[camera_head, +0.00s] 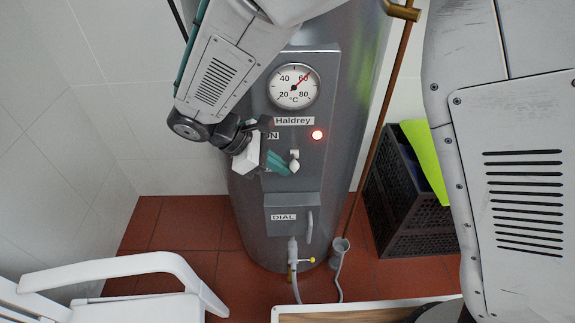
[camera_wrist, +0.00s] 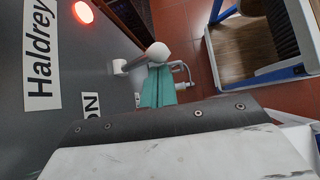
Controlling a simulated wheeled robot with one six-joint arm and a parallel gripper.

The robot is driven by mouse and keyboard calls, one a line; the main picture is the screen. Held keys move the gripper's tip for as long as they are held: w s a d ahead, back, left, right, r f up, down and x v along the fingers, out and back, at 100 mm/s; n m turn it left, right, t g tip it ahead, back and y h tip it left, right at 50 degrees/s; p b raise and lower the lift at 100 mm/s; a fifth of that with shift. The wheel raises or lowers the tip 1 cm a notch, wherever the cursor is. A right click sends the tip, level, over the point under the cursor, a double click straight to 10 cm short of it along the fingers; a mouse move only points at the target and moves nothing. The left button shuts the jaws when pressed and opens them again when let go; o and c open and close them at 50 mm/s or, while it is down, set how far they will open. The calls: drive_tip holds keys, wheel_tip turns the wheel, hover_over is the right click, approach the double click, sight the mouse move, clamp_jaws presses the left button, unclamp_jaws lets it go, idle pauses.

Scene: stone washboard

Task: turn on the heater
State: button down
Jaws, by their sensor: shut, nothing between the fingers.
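The heater (camera_head: 340,200) is a tall grey cylinder with a front panel marked "Haldrey". A round gauge (camera_head: 293,87) is at its top, with the red needle near 60. A red lamp (camera_head: 317,134) glows on the panel; it also shows in the wrist view (camera_wrist: 83,12). A small lever with a white ball end (camera_wrist: 158,52) sticks out of the panel beside the "ON" label (camera_wrist: 91,106). My gripper (camera_head: 287,166) is shut and empty, its teal fingertips (camera_wrist: 158,85) right at the lever's ball end. I cannot tell whether they touch it.
A copper pipe (camera_head: 377,118) and a dark crate (camera_head: 400,215) stand right. A white chair (camera_head: 150,264) is lower left; a wood-topped surface (camera_head: 345,316) is at the bottom.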

drive_tip(key=shift+w+r, duration=0.15)
drive_tip(key=shift+r, duration=0.1)
idle(0.5)
